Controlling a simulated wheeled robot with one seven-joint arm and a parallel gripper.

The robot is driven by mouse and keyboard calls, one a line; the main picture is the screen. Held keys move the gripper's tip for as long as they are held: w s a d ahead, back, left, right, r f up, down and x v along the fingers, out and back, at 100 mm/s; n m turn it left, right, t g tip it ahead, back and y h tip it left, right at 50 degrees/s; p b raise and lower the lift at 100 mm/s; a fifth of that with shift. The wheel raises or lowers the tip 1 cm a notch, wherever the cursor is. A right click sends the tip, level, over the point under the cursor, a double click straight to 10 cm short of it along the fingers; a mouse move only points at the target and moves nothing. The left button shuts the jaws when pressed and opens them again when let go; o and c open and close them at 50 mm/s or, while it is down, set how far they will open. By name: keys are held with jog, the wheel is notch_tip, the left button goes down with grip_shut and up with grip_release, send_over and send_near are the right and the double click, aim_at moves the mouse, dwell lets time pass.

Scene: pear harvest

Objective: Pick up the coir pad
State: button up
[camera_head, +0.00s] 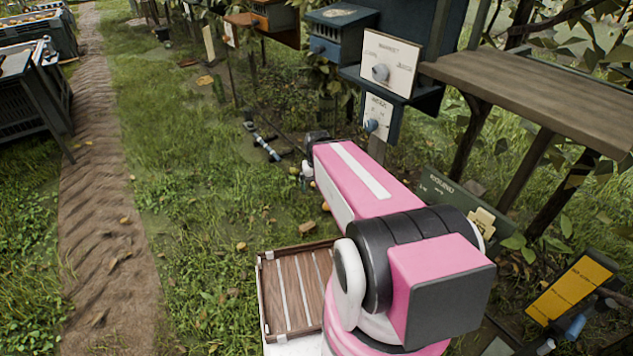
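I cannot pick out the coir pad with certainty. A tan, rough patch (342,14) lies on top of the blue slatted box at the top centre, but I cannot tell what it is. My pink arm reaches away from me over the grass. Its far end, near the dark and white wrist parts, is small and mostly hidden behind the arm. My gripper's fingers cannot be made out, nor whether they hold anything.
A slatted wooden tray (262,300) sits at the bottom centre beside my arm. A white dial panel (389,66) and a wooden shelf (540,85) stand at upper right. A yellow sign (570,290) is at lower right. The dirt path (100,230) at left is open, beside dark tables.

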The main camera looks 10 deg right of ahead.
jog(key=shift+c, duration=0.6)
jog(key=m+g+y, duration=0.2)
jog(key=m+y, duration=0.2)
jog(key=m, duration=0.9)
send_over(307, 226)
jog(key=w+d, duration=0.1)
jog(key=d, duration=0.2)
notch_tip(307, 226, down, 44)
jog(key=shift+w+a, duration=0.1)
jog(key=shift+m, duration=0.3)
jog(key=x, duration=1.1)
jog(key=shift+w+f, duration=0.1)
jog(key=shift+w, duration=0.15)
jog(key=c, duration=1.1)
jog(key=shift+c, duration=0.2)
